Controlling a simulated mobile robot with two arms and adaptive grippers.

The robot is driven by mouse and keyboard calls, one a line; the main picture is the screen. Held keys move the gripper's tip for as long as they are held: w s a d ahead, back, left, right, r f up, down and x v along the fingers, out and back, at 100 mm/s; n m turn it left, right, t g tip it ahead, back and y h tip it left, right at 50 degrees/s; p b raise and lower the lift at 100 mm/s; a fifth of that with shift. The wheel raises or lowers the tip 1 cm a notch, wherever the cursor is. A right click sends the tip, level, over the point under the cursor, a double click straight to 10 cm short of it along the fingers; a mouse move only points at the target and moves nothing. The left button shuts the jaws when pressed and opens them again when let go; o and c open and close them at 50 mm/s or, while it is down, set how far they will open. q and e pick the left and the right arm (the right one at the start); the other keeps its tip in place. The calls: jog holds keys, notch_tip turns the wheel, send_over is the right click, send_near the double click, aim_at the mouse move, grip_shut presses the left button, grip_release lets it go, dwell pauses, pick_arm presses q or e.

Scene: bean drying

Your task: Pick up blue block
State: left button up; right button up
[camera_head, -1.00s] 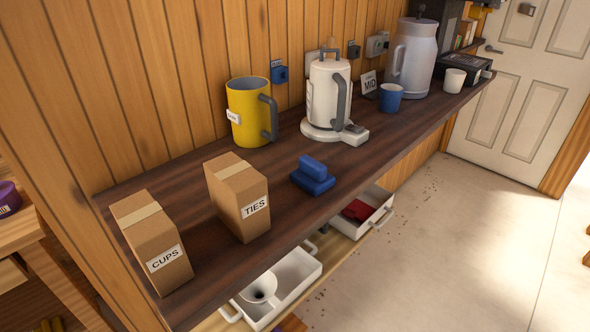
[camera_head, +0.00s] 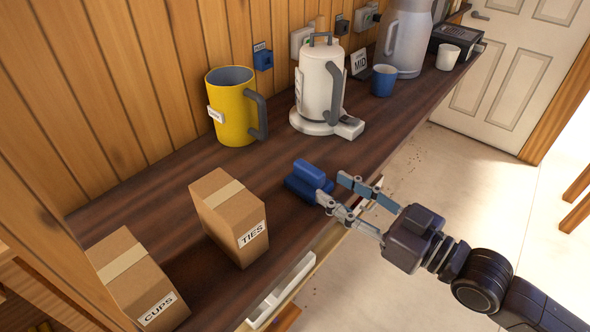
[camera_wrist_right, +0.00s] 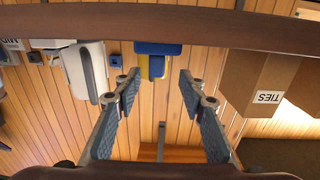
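The blue block (camera_head: 309,174) sits on the dark wooden shelf (camera_head: 190,165), near its front edge. It looks like a smaller blue piece on a wider blue base. In the right wrist view the block (camera_wrist_right: 158,47) shows at the top centre, beyond the fingertips. My right gripper (camera_head: 333,188) comes in from the right at the shelf's front edge, close beside the block. Its two fingers are spread, with nothing between them; it also shows open in the right wrist view (camera_wrist_right: 159,80). I cannot tell whether a fingertip touches the block. My left gripper is not in view.
The TIES box (camera_head: 228,215) and CUPS box (camera_head: 140,285) stand left of the block. A yellow mug (camera_head: 230,115) and a white kettle (camera_head: 318,90) stand behind it. A blue cup (camera_head: 383,80) is further right. A white drawer (camera_head: 280,292) shows below the shelf edge.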

aim_at(309, 167)
jog(key=shift+w+a+r, duration=0.2)
jog(key=shift+w+a, duration=0.3)
jog(key=shift+a, duration=0.35)
jog(key=shift+w+a+r+p, duration=0.1)
jog(key=shift+w+a+p, duration=0.05)
jog(key=shift+p, duration=0.25)
jog(key=shift+w, duration=0.1)
jog(key=shift+w+a+r+p, duration=0.35)
jog(key=shift+w+a+p, duration=0.35)
jog(key=shift+w+p, duration=0.1)
jog(key=x, duration=0.2)
jog(key=shift+w+a+f+p, duration=0.1)
jog(key=shift+w+a+p, duration=0.1)
jog(key=shift+p, duration=0.15)
jog(key=shift+w+a+f, duration=0.1)
jog(key=shift+w+a, duration=0.15)
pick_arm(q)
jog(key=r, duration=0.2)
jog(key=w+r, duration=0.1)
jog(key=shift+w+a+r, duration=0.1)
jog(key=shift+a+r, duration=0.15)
pick_arm(e)
grip_shut()
